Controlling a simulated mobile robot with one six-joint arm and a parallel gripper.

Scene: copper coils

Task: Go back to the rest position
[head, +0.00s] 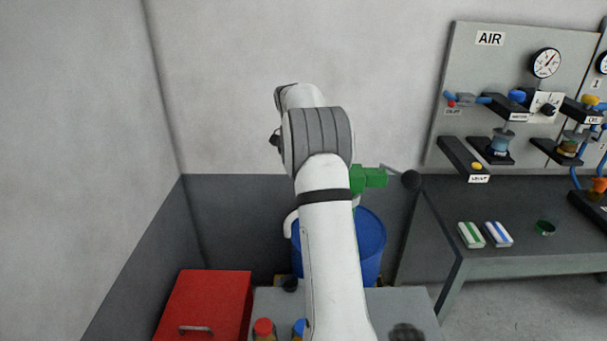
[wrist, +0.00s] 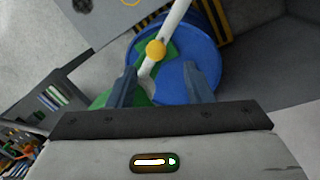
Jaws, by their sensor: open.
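My gripper (wrist: 160,68) shows in the wrist view with its two dark fingers spread wide apart. Nothing is clamped between them. Beyond the fingers is a blue drum (wrist: 203,58) with a green part and a white pipe (wrist: 175,20) across it. A yellow ball (wrist: 156,50) shows in line with the gap between the fingers; I cannot tell its distance. In the head view my arm reaches forward over the grey surface toward the blue drum (head: 371,245). My gripper is hidden there behind the arm.
A green block (head: 368,178) and a dark ball on a lever (head: 411,181) are right of my arm. A red cabinet (head: 205,305) stands left. A grey bench (head: 510,262) and AIR panel (head: 470,60) are at right. Red-capped (head: 263,327) and blue-capped containers stand near my arm.

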